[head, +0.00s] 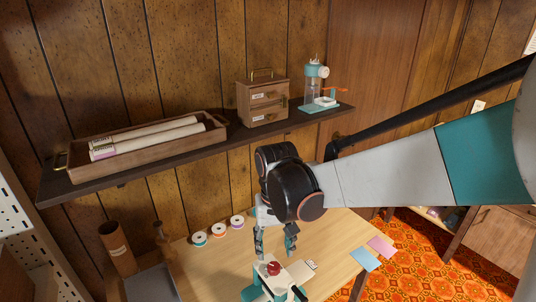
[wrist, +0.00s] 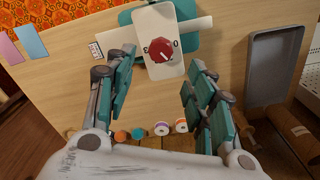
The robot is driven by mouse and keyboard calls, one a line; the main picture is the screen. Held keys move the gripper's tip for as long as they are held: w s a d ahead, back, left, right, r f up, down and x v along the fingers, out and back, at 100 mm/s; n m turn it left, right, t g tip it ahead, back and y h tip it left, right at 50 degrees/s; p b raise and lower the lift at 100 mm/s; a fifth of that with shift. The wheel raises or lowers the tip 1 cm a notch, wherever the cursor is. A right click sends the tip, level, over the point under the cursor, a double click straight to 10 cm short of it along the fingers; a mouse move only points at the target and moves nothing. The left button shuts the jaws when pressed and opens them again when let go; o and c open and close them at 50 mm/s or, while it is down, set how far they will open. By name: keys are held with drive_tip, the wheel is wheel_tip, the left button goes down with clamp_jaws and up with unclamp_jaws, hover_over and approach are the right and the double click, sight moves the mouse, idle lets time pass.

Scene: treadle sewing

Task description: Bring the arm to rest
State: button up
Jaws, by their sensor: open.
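My gripper (head: 275,246) hangs pointing down over the wooden table, with its two fingers spread apart and nothing between them. The wrist view also shows the open gripper (wrist: 160,68), its teal-padded fingers at either side. Beneath it is a white and teal machine (wrist: 172,20) with a red knob (wrist: 162,50) on its white face. The head view shows the red knob (head: 273,268) just below the fingertips. The fingers look apart from the knob; the exact gap is hard to judge. My arm reaches in from the right.
A wall shelf (head: 190,152) behind my gripper holds a wooden tray (head: 70,160), a small drawer box (head: 263,101) and a teal device (head: 318,90). Several thread spools (head: 219,230), a grey tray (head: 151,285) and blue and pink cards (head: 366,258) lie on the table (head: 335,228).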

drive_tip(key=s+d+r+t, duration=0.7)
drive_tip(key=s+d+r, duration=0.2)
drive_tip(key=s+d, duration=0.4)
drive_tip(key=shift+d+m, duration=0.25)
drive_tip(key=shift+m, duration=0.05)
